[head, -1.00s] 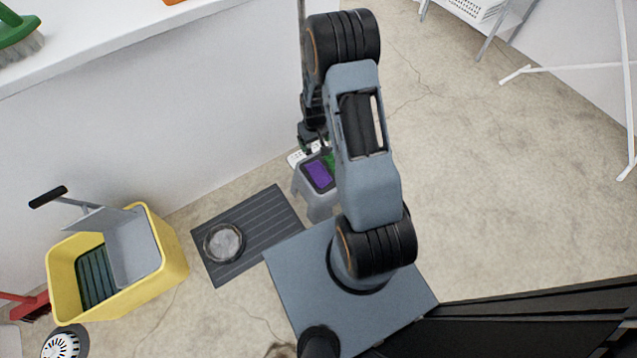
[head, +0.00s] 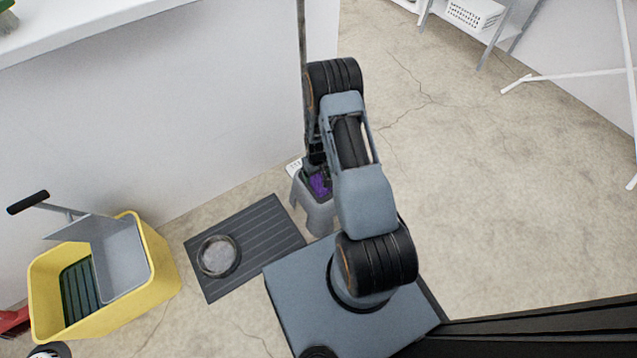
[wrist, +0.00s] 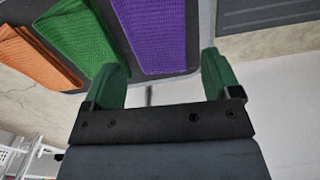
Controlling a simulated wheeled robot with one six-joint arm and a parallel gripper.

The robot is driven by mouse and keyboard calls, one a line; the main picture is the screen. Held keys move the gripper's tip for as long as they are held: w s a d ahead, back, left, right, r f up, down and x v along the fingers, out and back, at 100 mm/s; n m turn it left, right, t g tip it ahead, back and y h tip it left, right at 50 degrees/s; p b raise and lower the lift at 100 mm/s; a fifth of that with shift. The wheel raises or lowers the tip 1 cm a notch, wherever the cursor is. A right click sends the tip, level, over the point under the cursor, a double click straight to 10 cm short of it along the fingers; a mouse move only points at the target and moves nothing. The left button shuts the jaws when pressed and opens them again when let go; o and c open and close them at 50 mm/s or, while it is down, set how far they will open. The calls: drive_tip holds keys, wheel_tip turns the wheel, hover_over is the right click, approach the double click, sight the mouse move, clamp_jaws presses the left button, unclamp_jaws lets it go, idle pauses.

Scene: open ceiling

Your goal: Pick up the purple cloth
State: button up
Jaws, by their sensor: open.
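The purple cloth (head: 320,186) lies on the dark top of a small grey stool (head: 318,215), partly hidden by my arm in the head view. In the wrist view the purple cloth (wrist: 156,36) lies flat, ahead of the jaws and between their lines. My gripper (wrist: 164,72) is open, its two green fingers apart with nothing between them. A green cloth (wrist: 84,42) lies left of the purple one, and an orange cloth (wrist: 36,58) farther left. I cannot tell whether the fingers touch anything.
A white wall and counter (head: 90,30) stand close behind the stool. A ribbed dark mat (head: 270,235) with a round dish (head: 218,257) lies to the left. A yellow mop bucket (head: 160,275) stands farther left. The floor on the right is clear up to a white rack (head: 575,77).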

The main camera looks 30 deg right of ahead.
sight(318, 178)
wheel_tip(318, 178, down, 5)
drive_tip(key=shift+w+d+r+b, duration=0.1)
drive_tip(key=shift+b, duration=1.15)
drive_tip(key=shift+c, duration=0.4)
drive_tip(key=c, duration=0.6)
